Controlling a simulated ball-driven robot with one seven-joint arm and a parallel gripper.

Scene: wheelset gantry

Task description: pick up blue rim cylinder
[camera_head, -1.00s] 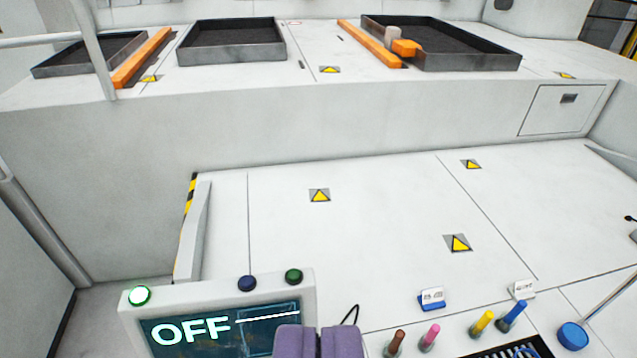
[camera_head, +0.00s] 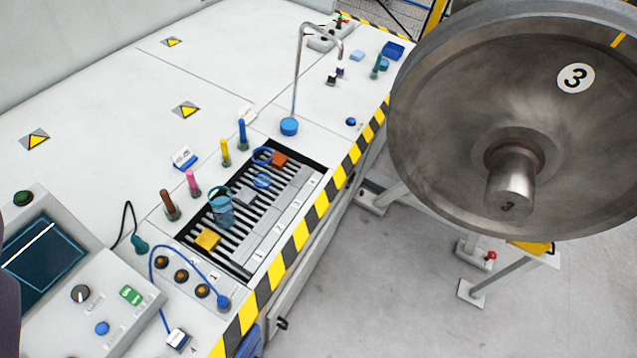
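A blue cylinder with a darker rim (camera_head: 221,210) stands on the black slotted rack (camera_head: 180,236) in the middle of the camera view. I take it for the blue rim cylinder. A dark purple piece, likely part of my gripper (camera_head: 9,290), shows at the left edge, well apart from the cylinder. Its fingertips are cut off, so its opening is hidden.
A yellow block (camera_head: 207,239) sits near the cylinder. Coloured pegs, such as the yellow one (camera_head: 225,153), stand behind the rack. A bent metal pole (camera_head: 297,75) rises beyond it. A large wheel (camera_head: 450,110) fills the right. The control panel (camera_head: 85,290) is at lower left.

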